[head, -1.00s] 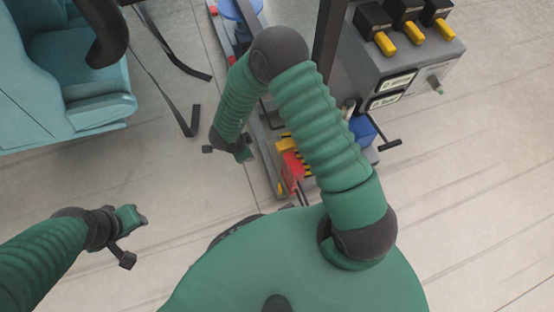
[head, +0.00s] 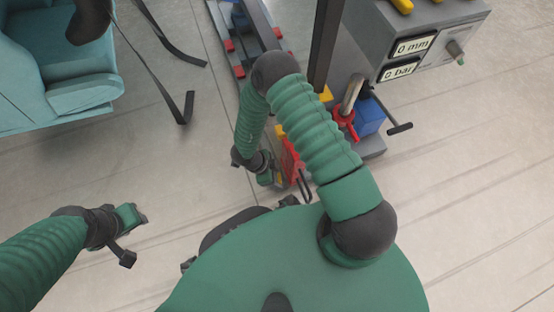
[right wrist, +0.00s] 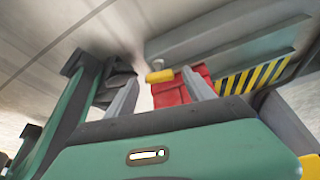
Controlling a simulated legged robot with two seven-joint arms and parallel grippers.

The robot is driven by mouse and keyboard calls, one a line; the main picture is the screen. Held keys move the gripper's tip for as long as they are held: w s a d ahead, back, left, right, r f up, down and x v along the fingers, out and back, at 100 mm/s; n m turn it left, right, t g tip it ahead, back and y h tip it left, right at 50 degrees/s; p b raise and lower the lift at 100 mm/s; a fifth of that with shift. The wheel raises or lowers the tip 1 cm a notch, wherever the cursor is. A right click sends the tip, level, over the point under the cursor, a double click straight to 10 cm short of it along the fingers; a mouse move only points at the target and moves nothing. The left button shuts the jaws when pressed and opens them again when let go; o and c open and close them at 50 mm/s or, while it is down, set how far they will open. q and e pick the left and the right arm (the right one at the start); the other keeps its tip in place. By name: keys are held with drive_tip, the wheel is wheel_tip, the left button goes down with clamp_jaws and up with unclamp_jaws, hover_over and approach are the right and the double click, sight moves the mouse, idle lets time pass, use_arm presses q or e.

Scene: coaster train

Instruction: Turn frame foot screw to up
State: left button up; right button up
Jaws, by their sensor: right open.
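My right gripper (head: 266,172) is low beside the frame's near end in the head view. In the right wrist view its two fingers (right wrist: 160,88) stand apart with nothing clearly held between them. A small yellow piece (right wrist: 160,75) shows just beyond the fingertips, beside a red block (right wrist: 196,86); I cannot tell for sure whether it is the foot screw. The red part (head: 291,160) also shows in the head view, right of the gripper. My left gripper (head: 134,237) is open and empty over bare floor at lower left.
A grey box with "0 mm" and "0 bar" displays (head: 408,46) stands at upper right. Below it are a red lever (head: 345,122) and a blue block (head: 369,117). A dark post (head: 325,45) rises behind my right arm. A teal seat (head: 60,70) is at upper left.

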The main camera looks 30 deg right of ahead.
drive_tip(key=shift+s+d+f, duration=0.1)
drive_tip(key=shift+d+f, duration=0.1)
drive_tip(key=shift+f, duration=0.25)
use_arm(q)
drive_tip(key=shift+f, duration=0.3)
